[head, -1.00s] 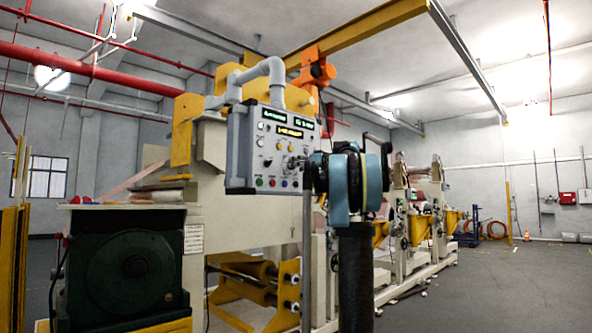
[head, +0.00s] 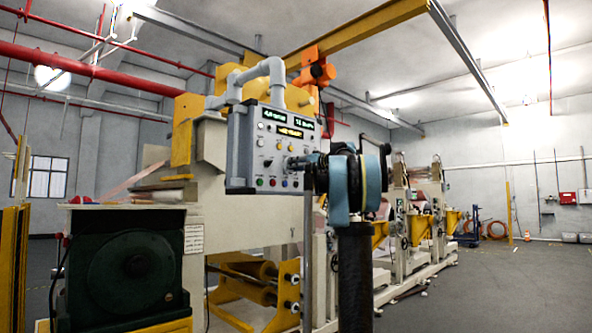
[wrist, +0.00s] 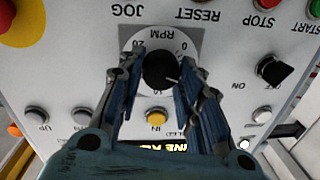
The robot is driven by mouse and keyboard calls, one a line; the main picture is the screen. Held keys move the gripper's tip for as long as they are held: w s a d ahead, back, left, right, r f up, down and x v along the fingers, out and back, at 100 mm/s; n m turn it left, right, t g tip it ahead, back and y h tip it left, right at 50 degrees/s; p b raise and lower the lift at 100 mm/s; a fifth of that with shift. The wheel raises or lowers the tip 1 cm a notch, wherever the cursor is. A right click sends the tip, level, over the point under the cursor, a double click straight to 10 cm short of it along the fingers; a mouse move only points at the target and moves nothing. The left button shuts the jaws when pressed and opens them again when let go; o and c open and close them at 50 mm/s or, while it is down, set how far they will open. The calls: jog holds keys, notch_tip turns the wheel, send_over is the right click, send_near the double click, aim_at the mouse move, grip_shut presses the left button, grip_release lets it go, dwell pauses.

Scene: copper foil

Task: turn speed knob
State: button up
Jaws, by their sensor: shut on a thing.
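The speed knob (wrist: 160,70) is a round black knob with a pale pointer line. It sits on a white dial plate marked RPM, with 0 and 20 legible, and appears upside down in the wrist view. My gripper (wrist: 161,68) has one blue finger on each side of the knob and is shut on it. The pointer leans toward the lower right in the wrist view.
Close around are an ON switch (wrist: 273,70), a yellow IN button (wrist: 156,116), a red STOP button (wrist: 268,5) and a red emergency button (wrist: 6,14) on yellow. Lit displays (head: 290,132) top the panel. Open floor (head: 480,290) lies to the right.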

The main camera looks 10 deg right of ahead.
jog(key=o, duration=1.1)
jog(key=shift+d, duration=0.1)
jog(key=v, duration=1.1)
jog(key=shift+s+d+f, duration=0.1)
jog(key=shift+s+d, duration=0.15)
